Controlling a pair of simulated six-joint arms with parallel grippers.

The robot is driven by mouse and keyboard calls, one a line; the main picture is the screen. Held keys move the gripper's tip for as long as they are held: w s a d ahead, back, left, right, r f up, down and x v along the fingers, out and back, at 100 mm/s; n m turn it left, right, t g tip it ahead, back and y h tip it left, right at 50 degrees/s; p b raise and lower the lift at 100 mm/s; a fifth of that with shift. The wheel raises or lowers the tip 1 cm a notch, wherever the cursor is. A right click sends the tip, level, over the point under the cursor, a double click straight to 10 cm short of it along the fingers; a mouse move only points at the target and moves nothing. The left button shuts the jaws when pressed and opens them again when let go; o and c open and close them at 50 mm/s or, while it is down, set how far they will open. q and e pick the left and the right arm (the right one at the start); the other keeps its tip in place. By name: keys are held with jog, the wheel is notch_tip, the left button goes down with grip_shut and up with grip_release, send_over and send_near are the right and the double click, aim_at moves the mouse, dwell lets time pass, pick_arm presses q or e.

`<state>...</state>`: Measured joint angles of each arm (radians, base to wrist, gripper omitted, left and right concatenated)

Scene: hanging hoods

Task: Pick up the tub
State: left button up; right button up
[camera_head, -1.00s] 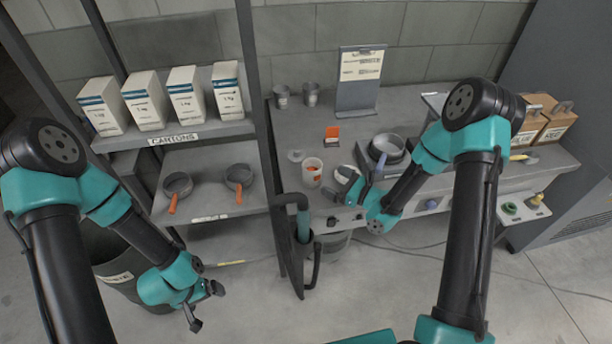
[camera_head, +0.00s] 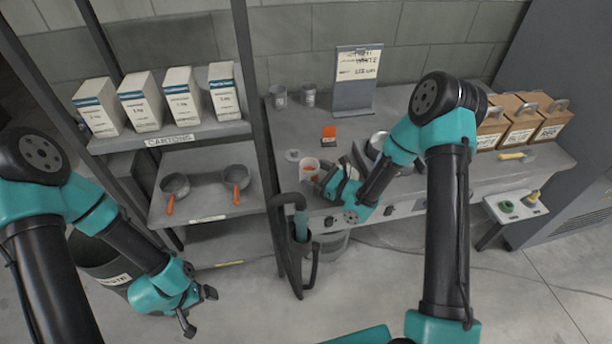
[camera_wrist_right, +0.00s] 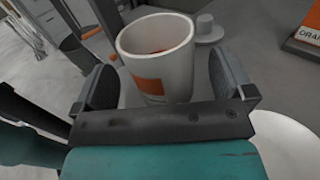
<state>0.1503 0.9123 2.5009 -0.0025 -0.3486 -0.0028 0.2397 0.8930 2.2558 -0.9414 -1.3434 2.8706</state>
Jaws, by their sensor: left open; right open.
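The tub (camera_head: 309,168) is a small white cup-like container with an orange label and something orange inside, standing on the grey bench. In the right wrist view the tub (camera_wrist_right: 158,52) stands upright between the two fingers of my right gripper (camera_wrist_right: 160,88). The fingers are open on either side of it, and I see no firm grip; its lower part is partly hidden by the gripper body. In the head view my right gripper (camera_head: 326,181) is right beside the tub. My left gripper (camera_head: 200,312) is open and empty, low in front of the shelf rack.
A white lid (camera_head: 292,155) lies behind the tub. An orange-marked box (camera_head: 329,135), grey cups (camera_head: 279,97) and a sign stand (camera_head: 356,80) are on the bench. A pan (camera_head: 378,142) is partly hidden behind my right arm. Shelves with cartons (camera_head: 183,97) stand left.

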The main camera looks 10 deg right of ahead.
dwell(0.4)
jog(key=c, duration=0.9)
